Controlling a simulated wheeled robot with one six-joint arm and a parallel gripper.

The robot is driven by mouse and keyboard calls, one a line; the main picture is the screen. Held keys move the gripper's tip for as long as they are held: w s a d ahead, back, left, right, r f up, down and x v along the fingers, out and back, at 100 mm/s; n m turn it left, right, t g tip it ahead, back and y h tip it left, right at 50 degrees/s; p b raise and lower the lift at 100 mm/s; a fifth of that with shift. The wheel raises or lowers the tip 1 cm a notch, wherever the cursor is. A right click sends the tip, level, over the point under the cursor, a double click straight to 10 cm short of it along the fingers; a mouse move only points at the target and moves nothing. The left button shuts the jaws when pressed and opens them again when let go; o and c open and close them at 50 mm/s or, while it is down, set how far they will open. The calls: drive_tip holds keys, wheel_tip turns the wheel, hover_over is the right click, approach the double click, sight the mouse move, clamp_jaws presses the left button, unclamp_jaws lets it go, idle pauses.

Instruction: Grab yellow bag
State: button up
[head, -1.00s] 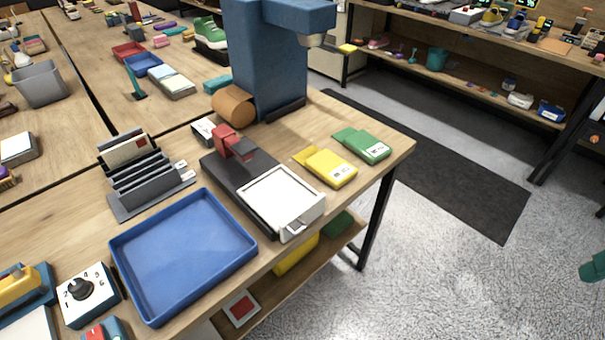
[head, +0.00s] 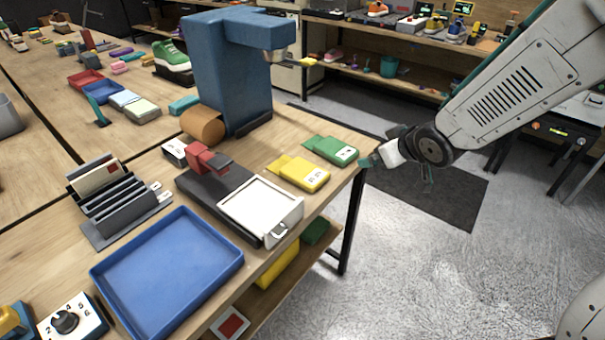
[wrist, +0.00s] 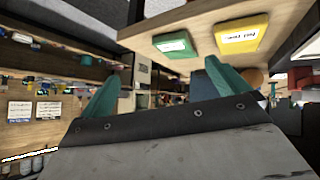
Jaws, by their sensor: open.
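The yellow bag (head: 304,173) lies flat on the table near its right end, with a white label on it. It also shows in the wrist view at the top right (wrist: 241,36). The green bag (head: 332,150) lies behind it and to the right, and it shows left of the yellow one in the wrist view (wrist: 175,45). My gripper (head: 372,161) is at the table's right edge, beside the green bag and apart from the yellow one. In the wrist view its two teal fingers (wrist: 168,85) are spread wide with nothing between them.
A blue tray (head: 168,322) and a dark machine with a white plate (head: 262,208) stand left of the bags. A tall blue press (head: 230,75) stands behind. A lower shelf under the table holds yellow and green items (head: 278,265). The floor to the right is open.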

drive_tip(key=w+a+f+n+y, duration=0.1)
drive_tip(key=a+f+n+y, duration=0.1)
drive_tip(key=a+f+y, duration=0.4)
drive_tip(key=n+y, duration=0.1)
drive_tip(key=y, duration=0.1)
approach(305, 171)
drive_tip(key=shift+w+a+f+g, duration=0.25)
drive_tip(key=shift+w+f+g, duration=0.15)
drive_tip(key=shift+w+f, duration=0.15)
drive_tip(key=shift+a+f, duration=0.15)
drive_tip(key=shift+a, duration=0.1)
drive_tip(key=x, duration=0.4)
drive_tip(key=r+x, duration=0.1)
drive_tip(key=x, duration=0.2)
drive_tip(key=shift+w+a, duration=0.2)
drive_tip(key=shift+w, duration=0.05)
drive_tip(key=c, duration=1)
